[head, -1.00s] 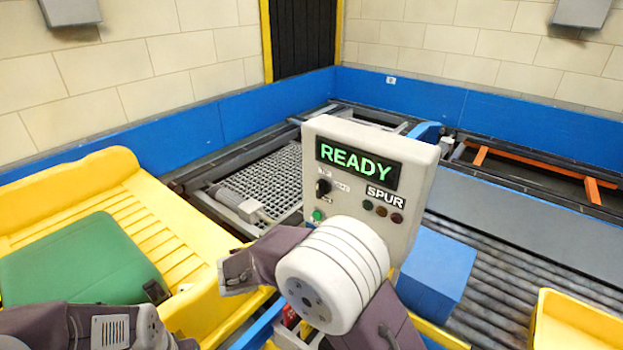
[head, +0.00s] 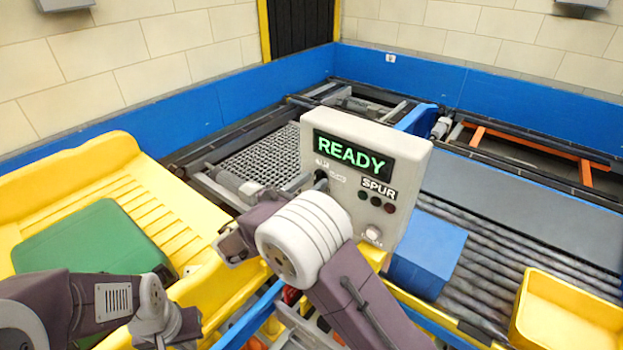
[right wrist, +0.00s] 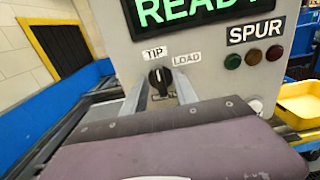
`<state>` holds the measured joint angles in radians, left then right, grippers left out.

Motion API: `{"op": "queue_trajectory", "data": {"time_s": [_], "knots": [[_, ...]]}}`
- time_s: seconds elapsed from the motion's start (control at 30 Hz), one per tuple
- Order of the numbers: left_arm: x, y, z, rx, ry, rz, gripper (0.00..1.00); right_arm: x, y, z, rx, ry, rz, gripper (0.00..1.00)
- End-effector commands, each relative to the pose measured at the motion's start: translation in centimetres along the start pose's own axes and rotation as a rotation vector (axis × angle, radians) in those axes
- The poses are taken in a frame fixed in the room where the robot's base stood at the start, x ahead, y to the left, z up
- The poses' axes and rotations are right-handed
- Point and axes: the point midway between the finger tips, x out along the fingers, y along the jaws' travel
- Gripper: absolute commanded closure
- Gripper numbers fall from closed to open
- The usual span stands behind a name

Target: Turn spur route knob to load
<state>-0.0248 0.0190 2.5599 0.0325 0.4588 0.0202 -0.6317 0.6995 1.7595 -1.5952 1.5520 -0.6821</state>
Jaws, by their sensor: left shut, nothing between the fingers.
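The grey control panel (head: 402,145) stands mid-picture in the head view, with a green READY display and a SPUR label. Its black route knob (right wrist: 160,78) is clear in the right wrist view, below the TIP label on the left and the LOAD label on the right. The knob's white mark is near the top, seemingly leaning to TIP. My right gripper (right wrist: 162,86) is open, its two pale fingers on either side of the knob; I cannot tell if they touch it. My left gripper (head: 165,338) is shut and empty at lower left, partly cut off.
A yellow tipper bed (head: 160,215) with a green tote (head: 95,245) is at left. A blue box (head: 428,258) stands right of the panel by the rollers (head: 480,270). A yellow tray (head: 565,305) is at lower right. A pale round button (head: 373,233) is low on the panel.

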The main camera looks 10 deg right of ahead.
Motion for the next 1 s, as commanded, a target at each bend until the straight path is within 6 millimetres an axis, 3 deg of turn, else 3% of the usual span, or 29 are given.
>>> {"op": "queue_trajectory", "data": {"time_s": [0.23,0.37,0.73,1.0], "knots": [[0.0,0.0,0.0,0.0,0.0,0.0,1.0,0.2,0.0,-0.1,0.0,0.0,0.0,0.65],[0.0,0.0,0.0,0.0,0.0,0.0,1.0,0.2,0.0,-0.1,0.0,0.001,0.0,0.99],[0.6,0.0,0.1,0.0,0.0,0.0,1.0,0.2,0.0,-0.3,0.028,0.001,0.0,1.0],[3.1,-0.1,0.3,0.0,0.0,0.0,1.0,0.2,-0.1,-0.7,0.188,0.001,0.0,1.0]]}}
